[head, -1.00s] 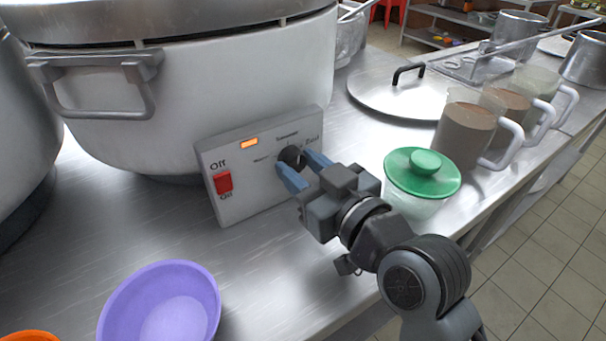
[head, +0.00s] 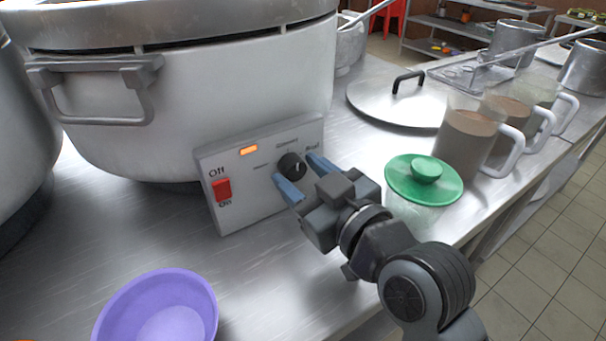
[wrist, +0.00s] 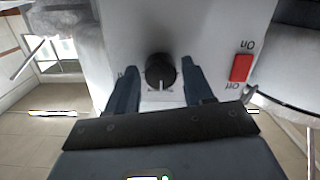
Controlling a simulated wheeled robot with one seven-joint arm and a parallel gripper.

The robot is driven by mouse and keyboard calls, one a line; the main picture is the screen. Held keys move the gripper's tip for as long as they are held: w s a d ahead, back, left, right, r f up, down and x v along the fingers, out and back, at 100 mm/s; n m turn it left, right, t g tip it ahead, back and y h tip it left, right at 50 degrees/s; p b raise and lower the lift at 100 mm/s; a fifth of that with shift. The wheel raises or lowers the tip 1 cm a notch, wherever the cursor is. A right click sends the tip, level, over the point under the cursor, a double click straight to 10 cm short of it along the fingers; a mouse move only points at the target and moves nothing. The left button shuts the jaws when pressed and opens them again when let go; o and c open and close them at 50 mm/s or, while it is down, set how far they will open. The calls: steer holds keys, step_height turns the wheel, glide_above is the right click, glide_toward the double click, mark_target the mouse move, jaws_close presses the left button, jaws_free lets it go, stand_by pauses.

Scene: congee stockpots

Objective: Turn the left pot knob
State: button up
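The black round knob (head: 292,165) is on the front of the grey control box (head: 262,200) of a large white pot (head: 215,95). Its white pointer line shows in the wrist view on the knob (wrist: 160,72). My gripper (head: 306,178) is open in front of the knob. In the wrist view, the blue fingers of my gripper (wrist: 161,88) lie on either side of the knob, with a gap to each. The box has a red Off/On switch (head: 223,188) and a lit orange lamp (head: 249,150).
A purple bowl (head: 160,308) is at the front left. A green-lidded container (head: 424,182) stands close to the right of my gripper. Several brown-filled jugs (head: 467,140) and a metal lid (head: 400,100) are farther right.

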steer(key=shift+o, duration=0.9)
steer(key=v, duration=0.7)
steer(key=shift+s+d, duration=0.25)
steer(key=shift+s, duration=0.1)
steer(key=s+d+f+m+t+h+p, duration=0.1)
steer(key=s+d+f+m+h+p, duration=0.15)
steer(key=s+d, duration=0.4)
steer(key=s+d+f+m+h+p, duration=0.2)
steer(key=s+d+f+m+h, duration=0.2)
steer(key=s+d, duration=0.25)
steer(key=s+d+r+m+h+p, duration=0.1)
steer(key=s+d+r+p, duration=0.1)
steer(key=s, duration=0.7)
steer(key=s+d+r+m+h+p, duration=0.2)
steer(key=s+d+r, duration=0.1)
steer(key=s, duration=0.6)
steer(key=shift+r+p, duration=0.3)
